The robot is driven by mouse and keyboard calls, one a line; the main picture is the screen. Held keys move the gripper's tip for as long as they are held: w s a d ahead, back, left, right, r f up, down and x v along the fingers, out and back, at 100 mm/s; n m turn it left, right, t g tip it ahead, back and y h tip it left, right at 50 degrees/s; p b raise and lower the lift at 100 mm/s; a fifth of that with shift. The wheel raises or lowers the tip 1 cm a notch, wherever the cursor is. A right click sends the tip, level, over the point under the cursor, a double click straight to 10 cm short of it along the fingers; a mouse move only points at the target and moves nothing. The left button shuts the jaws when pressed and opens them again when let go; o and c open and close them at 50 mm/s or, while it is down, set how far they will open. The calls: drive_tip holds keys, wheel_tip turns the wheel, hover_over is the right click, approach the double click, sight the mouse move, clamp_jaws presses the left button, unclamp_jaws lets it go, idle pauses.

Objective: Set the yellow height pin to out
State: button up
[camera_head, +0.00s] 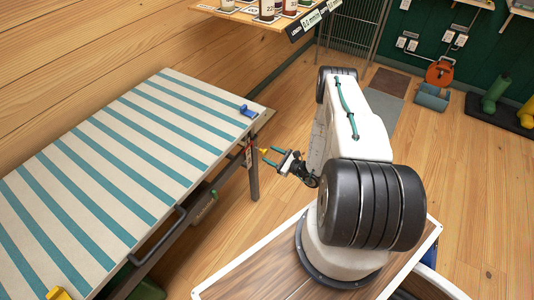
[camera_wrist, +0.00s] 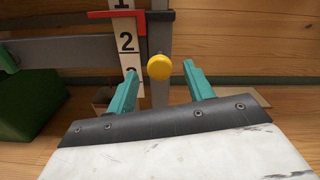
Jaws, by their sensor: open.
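The yellow height pin (camera_wrist: 159,67) shows as a round yellow knob on a grey upright post in the wrist view. In the head view the pin (camera_head: 264,150) is a small yellow spot beside the table's leg, at the fingertips. My gripper (camera_head: 270,157) is open with teal fingers, and nothing is held. In the wrist view the knob appears between the two fingertips, with a gap on each side; whether it lies between them in depth I cannot tell. How far the pin stands out of the post I cannot tell.
A white number strip (camera_wrist: 127,60) with a red marker (camera_wrist: 100,14) is left of the post. The striped table (camera_head: 110,150) carries a blue piece (camera_head: 248,111) and a yellow piece (camera_head: 57,293). A green box (camera_wrist: 40,100) is at left. Wooden floor is open behind my arm.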

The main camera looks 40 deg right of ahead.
drive_tip(key=v, duration=0.4)
drive_tip(key=shift+s, duration=0.3)
drive_tip(key=shift+d, duration=0.1)
